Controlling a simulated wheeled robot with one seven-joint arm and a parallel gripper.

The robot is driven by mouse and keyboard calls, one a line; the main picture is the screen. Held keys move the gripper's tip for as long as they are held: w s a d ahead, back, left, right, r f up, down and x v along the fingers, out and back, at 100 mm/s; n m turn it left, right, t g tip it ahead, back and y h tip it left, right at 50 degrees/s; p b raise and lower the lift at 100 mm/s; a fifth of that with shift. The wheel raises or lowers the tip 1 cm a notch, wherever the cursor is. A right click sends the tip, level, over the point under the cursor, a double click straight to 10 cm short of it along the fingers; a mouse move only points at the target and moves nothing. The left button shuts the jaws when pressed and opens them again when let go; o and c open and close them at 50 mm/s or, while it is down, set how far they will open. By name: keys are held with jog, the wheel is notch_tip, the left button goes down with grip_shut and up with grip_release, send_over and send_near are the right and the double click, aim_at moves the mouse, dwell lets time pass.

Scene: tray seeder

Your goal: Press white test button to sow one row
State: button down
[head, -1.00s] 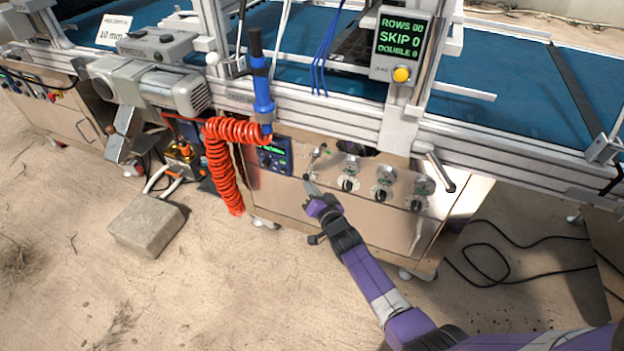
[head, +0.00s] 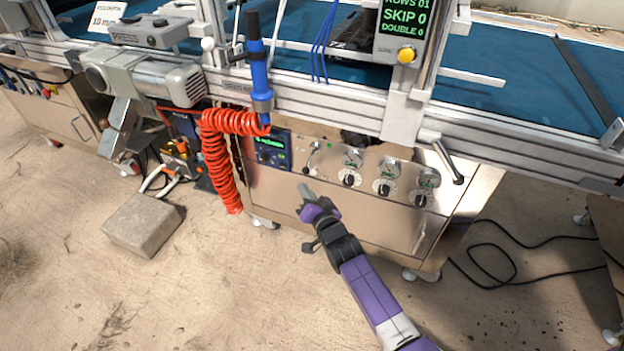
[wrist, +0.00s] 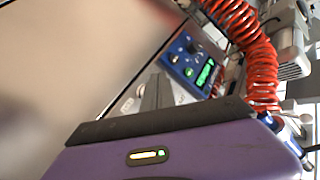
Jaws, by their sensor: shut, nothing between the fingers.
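The steel control panel (head: 330,190) is on the front of the cabinet under the seeder. A small pale control (head: 305,172), which may be the white test button, sits at its left part near a lever switch; it is too small to tell for sure. My gripper (head: 304,189) is shut and empty, just in front of the panel and below that control, apparently apart from it. Its dark fingers (wrist: 155,92) show in the wrist view, pointing at the panel. The counter display (head: 406,18) reads ROWS 01, SKIP 0, DOUBLE 0, its top cut by the frame.
A blue controller (head: 272,149) with a green screen is left of the switches. Several dial knobs (head: 385,187) are to the right. A coiled red hose (head: 220,165) hangs at left. A yellow button (head: 406,55) sits under the display. A concrete block (head: 143,224) lies on the ground.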

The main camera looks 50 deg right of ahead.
jog(key=a+b, duration=0.1)
jog(key=b, duration=0.3)
jog(key=shift+s+a+b, duration=0.3)
jog(key=shift+s+a, duration=0.05)
dwell(0.8)
